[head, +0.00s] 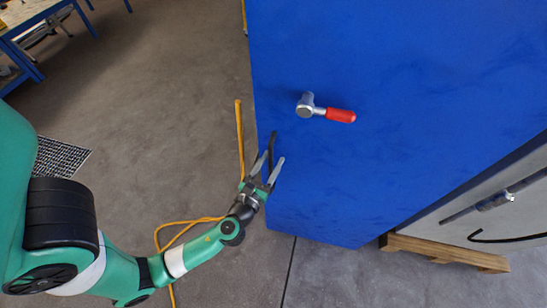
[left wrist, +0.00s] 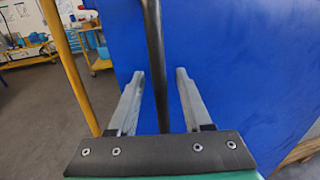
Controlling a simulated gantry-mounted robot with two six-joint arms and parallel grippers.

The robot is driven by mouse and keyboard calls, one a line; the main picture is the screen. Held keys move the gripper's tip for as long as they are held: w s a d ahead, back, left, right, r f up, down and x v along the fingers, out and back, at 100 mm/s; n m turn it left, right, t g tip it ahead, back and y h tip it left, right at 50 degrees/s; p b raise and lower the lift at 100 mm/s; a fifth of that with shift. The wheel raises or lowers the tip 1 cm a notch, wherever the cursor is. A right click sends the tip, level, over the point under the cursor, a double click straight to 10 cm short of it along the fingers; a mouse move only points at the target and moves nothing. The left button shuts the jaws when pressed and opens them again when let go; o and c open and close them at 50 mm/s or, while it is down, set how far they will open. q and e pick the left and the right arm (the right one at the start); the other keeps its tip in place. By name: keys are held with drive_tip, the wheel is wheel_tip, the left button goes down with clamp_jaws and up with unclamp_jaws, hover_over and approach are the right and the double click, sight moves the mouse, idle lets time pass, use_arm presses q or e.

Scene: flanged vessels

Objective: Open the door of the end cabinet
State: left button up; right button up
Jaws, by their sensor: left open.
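The blue cabinet front (head: 400,60) fills the upper right of the head view and also shows in the left wrist view (left wrist: 240,60). A metal lever handle with a red grip (head: 340,115) sticks out of it, the grip pointing right. My left gripper (head: 270,160) is open at the lower left edge of the blue front, below and left of the lever. In the left wrist view a dark upright bar (left wrist: 155,60) runs between the two open fingers (left wrist: 158,75); I cannot tell whether it touches them. My right gripper is not in view.
A yellow upright pole (head: 239,140) stands left of my left gripper. A pale unit with a metal rod (head: 500,200) stands at right, with a wooden pallet (head: 445,252) low beside it. Blue-legged tables (head: 40,25) are far left. Grey floor between is mostly clear.

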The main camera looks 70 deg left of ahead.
use_arm(q)
drive_tip(key=shift+c, duration=0.5)
clamp_jaws()
idle(0.8)
